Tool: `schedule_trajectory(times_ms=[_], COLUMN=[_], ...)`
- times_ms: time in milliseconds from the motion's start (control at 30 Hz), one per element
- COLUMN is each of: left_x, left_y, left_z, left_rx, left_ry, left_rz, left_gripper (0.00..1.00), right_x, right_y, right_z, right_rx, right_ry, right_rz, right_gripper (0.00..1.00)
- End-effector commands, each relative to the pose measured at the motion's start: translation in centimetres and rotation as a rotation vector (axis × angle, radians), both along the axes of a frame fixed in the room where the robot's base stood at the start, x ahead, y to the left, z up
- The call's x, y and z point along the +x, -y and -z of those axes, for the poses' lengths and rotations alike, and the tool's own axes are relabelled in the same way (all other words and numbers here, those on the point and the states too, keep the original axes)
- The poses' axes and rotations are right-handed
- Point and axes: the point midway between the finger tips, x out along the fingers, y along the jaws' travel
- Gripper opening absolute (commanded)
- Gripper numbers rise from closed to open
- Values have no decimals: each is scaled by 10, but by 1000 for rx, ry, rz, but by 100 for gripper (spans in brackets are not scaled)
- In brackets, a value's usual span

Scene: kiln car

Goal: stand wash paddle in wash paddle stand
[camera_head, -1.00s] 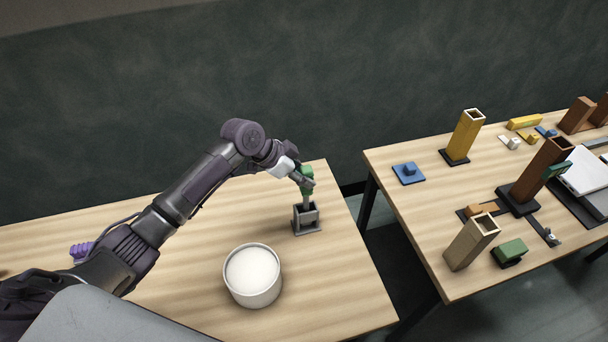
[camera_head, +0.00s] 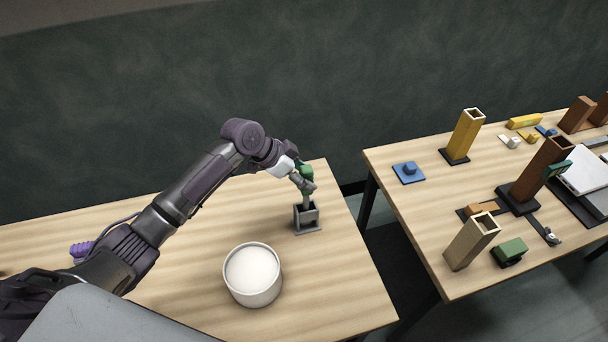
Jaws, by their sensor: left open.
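The wash paddle (camera_head: 307,172) has a green handle and stands roughly upright, its lower end inside the wash paddle stand. The wash paddle stand (camera_head: 306,218) is a small grey open-topped holder near the right edge of the left table. My left gripper (camera_head: 303,182) is open at the green handle, with its fingers beside it; whether they touch it I cannot tell. The gripper hides part of the handle, and the stand hides the paddle's lower end. My right gripper is not in view.
A white round tub (camera_head: 253,275) stands on the left table (camera_head: 190,310), in front of the stand. A purple object (camera_head: 80,250) lies at far left. Across a gap, the right table (camera_head: 405,205) holds several upright tubes and small blocks.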

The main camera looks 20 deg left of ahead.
Motion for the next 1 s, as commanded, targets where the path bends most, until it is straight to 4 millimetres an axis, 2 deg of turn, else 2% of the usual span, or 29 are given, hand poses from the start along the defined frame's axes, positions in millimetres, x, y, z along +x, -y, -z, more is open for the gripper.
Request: schedule_trajectory(times_ms=[1000], left_x=[-13], left_y=[-19], left_z=[-30], left_rx=[0], left_ry=[1], left_rz=[-1], left_gripper=[60], right_x=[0], right_y=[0], right_z=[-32], right_rx=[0], right_ry=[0], right_rz=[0], right_gripper=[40])
